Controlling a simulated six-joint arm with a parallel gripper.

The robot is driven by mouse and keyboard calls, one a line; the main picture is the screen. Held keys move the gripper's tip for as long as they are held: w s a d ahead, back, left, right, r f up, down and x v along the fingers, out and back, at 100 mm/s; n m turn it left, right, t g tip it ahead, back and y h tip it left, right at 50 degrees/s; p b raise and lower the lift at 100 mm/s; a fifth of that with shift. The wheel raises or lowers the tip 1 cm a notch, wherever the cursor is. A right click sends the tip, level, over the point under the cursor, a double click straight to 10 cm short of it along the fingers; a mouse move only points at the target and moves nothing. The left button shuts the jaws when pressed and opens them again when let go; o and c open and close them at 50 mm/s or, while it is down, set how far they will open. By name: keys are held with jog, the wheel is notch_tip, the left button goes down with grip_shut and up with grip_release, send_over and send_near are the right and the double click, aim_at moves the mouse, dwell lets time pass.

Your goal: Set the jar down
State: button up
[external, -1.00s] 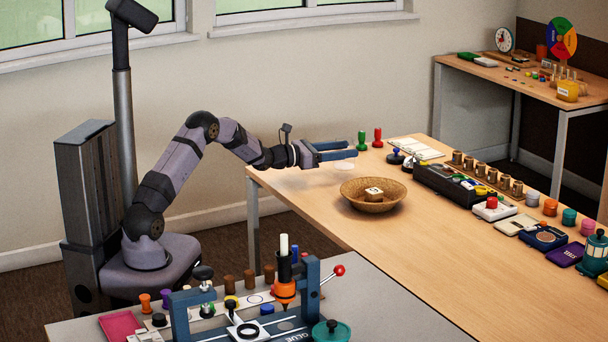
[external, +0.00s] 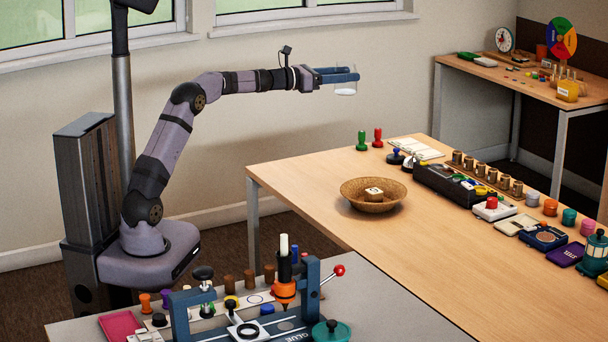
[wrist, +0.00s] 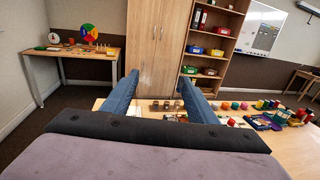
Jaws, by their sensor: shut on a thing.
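A small, clear, pale jar (external: 346,91) hangs between the blue fingers of my gripper (external: 351,76) in the external view. My gripper is shut on it and holds it well above the far left part of the wooden table (external: 310,175). Air shows between the jar and the tabletop. In the wrist view the two blue fingers of my gripper (wrist: 160,88) point ahead with a gap between them. I cannot make out the jar clearly there.
A woven bowl (external: 350,202) with a small pale block (external: 373,194) stands on the table. Green (external: 361,141) and red (external: 377,137) stampers stand at the far edge. A long row of pots and devices lines the right side. The table's front middle is clear.

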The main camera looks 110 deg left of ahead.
jog(key=shift+r, duration=0.9)
